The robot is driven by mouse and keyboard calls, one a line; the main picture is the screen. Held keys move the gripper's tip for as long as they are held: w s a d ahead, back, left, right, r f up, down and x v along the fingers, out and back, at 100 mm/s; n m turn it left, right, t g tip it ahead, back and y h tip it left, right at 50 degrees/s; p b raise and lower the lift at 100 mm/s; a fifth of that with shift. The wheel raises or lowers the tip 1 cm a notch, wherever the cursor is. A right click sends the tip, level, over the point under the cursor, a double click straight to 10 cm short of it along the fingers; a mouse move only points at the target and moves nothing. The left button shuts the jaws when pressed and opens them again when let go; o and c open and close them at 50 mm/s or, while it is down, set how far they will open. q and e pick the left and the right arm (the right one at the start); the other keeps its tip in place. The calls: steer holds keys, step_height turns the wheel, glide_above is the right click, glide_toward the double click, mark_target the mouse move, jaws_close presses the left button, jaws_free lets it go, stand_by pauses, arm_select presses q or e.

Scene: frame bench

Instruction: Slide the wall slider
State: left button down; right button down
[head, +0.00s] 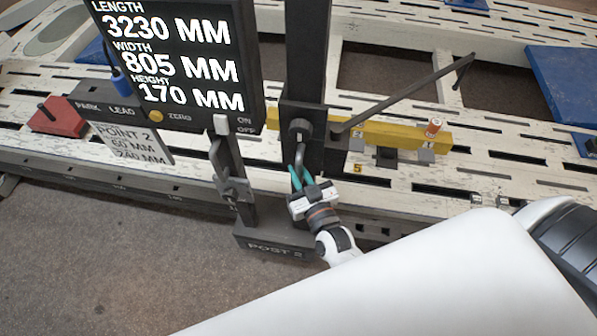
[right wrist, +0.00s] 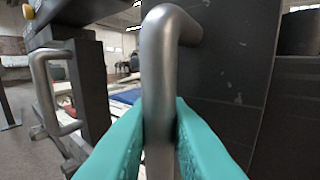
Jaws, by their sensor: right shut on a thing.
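A dark sliding block (head: 301,122) sits on a tall dark upright post (head: 306,45) in the head view. A grey metal bar handle (right wrist: 158,60) stands out from a dark plate (right wrist: 225,70) in the right wrist view. My right gripper (head: 300,178) has its teal fingers (right wrist: 160,118) closed around the upright part of this handle, one finger on each side. The handle's lower end is hidden between the fingers. My left gripper is not in view.
A display panel (head: 180,60) with a switch hangs left of the post, above a second grey handle (head: 226,172). A base marked POST 2 (head: 275,240) stands below. A slotted bench (head: 400,190) spreads behind, with a yellow bar (head: 385,134) and a slanted rod (head: 415,90).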

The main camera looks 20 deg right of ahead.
steer(key=c, duration=1.4)
jaws_free()
steer(key=shift+d, duration=0.1)
steer(key=shift+s, duration=0.1)
steer(key=shift+s+f, duration=0.1)
steer(key=shift+s, duration=0.2)
steer(key=s+b, duration=0.2)
steer(key=s, duration=0.9)
steer(key=shift+s, duration=0.15)
